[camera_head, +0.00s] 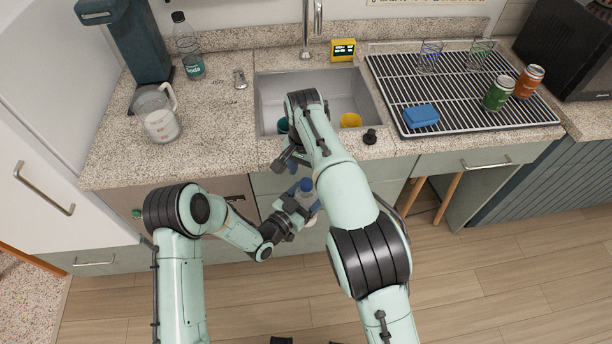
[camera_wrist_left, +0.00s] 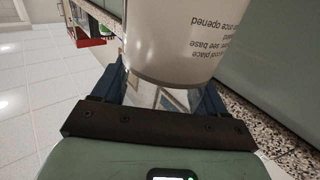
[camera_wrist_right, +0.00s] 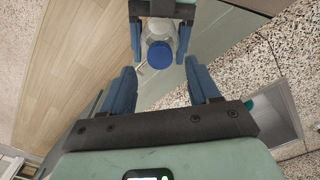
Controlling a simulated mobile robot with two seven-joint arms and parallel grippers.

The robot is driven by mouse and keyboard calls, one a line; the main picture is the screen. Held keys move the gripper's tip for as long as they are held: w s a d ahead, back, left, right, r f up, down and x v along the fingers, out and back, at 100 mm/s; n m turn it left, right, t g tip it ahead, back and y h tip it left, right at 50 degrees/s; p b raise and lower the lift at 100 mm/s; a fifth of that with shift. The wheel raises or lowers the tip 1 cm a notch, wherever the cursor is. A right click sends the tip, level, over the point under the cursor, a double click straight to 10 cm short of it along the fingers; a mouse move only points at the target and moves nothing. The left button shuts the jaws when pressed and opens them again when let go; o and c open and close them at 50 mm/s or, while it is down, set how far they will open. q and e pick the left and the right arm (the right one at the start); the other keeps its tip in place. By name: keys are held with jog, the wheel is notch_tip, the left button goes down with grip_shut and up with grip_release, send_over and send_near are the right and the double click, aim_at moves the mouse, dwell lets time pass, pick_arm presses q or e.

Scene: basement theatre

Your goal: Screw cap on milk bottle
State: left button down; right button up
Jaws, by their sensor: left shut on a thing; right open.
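The milk bottle is a pale bottle (camera_head: 310,207) held in front of the counter's edge. My left gripper (camera_head: 298,211) is shut around its body; the left wrist view shows the printed white bottle (camera_wrist_left: 180,40) between the fingers (camera_wrist_left: 165,88). A blue cap (camera_head: 306,185) is at the bottle's top, and the right wrist view shows the cap (camera_wrist_right: 160,54) over the neck. I cannot tell how tightly it sits. My right gripper (camera_wrist_right: 162,78) is open and empty, above and apart from the cap. In the head view my right arm partly hides this gripper (camera_head: 291,167).
Behind is a granite counter (camera_head: 215,135) with a sink (camera_head: 268,98), partly hidden by my right arm. A glass jug (camera_head: 160,122) and a bottle (camera_head: 188,50) stand left.

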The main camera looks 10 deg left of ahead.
aim_at(306, 183)
jog(key=shift+r, duration=0.3)
jog(key=shift+c, duration=0.2)
jog(key=n, duration=0.1)
jog(key=r+n, duration=0.1)
jog(key=n, duration=0.3)
jog(key=shift+r, duration=0.35)
jog(key=n, duration=0.2)
jog(key=r+n, duration=0.1)
jog(key=n, duration=0.3)
jog(key=shift+r, duration=0.4)
jog(key=shift+f, duration=4.05)
